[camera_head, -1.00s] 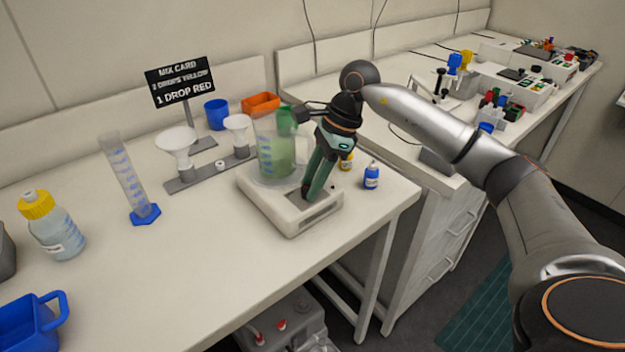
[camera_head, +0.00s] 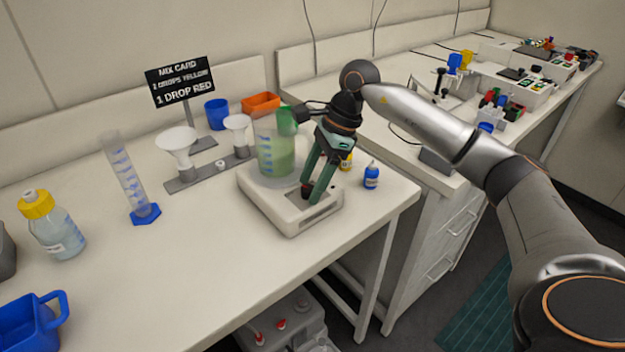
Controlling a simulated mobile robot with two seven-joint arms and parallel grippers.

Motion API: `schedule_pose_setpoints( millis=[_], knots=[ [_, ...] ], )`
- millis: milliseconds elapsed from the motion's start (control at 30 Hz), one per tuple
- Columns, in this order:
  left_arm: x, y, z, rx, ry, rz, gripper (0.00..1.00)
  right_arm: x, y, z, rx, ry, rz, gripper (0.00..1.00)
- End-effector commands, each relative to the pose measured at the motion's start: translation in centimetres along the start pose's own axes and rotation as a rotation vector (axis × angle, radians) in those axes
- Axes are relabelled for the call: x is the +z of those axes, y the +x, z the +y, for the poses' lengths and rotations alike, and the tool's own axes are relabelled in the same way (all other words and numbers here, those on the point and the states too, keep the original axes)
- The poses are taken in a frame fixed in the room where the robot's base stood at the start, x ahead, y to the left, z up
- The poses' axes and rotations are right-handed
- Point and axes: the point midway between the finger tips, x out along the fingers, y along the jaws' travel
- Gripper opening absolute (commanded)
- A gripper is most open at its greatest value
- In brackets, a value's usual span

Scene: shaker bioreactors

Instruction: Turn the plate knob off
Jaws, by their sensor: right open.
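The white plate (camera_head: 288,222) stands on the bench near its right end. A beaker (camera_head: 275,155) of green liquid stands on the plate. The plate knob (camera_head: 308,190) is a small dark shape on the plate's right part, largely hidden by my gripper. My right gripper (camera_head: 313,192) points down over that part of the plate. Its two green fingers are apart, one on each side of the knob as far as I can see. I cannot tell whether they touch it. My left gripper is not in view.
A blue-capped bottle (camera_head: 371,177) and a yellow bottle (camera_head: 346,161) stand just right of the plate. A funnel rack (camera_head: 205,175) and a graduated cylinder (camera_head: 127,175) stand to the left.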

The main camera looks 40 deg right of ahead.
Motion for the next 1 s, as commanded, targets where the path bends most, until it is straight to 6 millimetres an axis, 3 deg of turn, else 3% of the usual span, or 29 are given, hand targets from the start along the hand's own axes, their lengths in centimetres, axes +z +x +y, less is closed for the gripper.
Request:
schedule_pose_setpoints(
  millis=[267,700,1000],
  knots=[
    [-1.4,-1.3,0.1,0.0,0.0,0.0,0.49,0.2,-2.7,0.0,-0.001,0.0,0.0,0.66],
    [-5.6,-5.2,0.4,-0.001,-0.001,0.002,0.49,0.2,-11.2,0.0,-0.002,0.002,0.0,0.66],
    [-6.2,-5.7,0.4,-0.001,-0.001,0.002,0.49,0.0,-12.6,0.0,0.0,0.0,0.0,0.66]
  ],
)
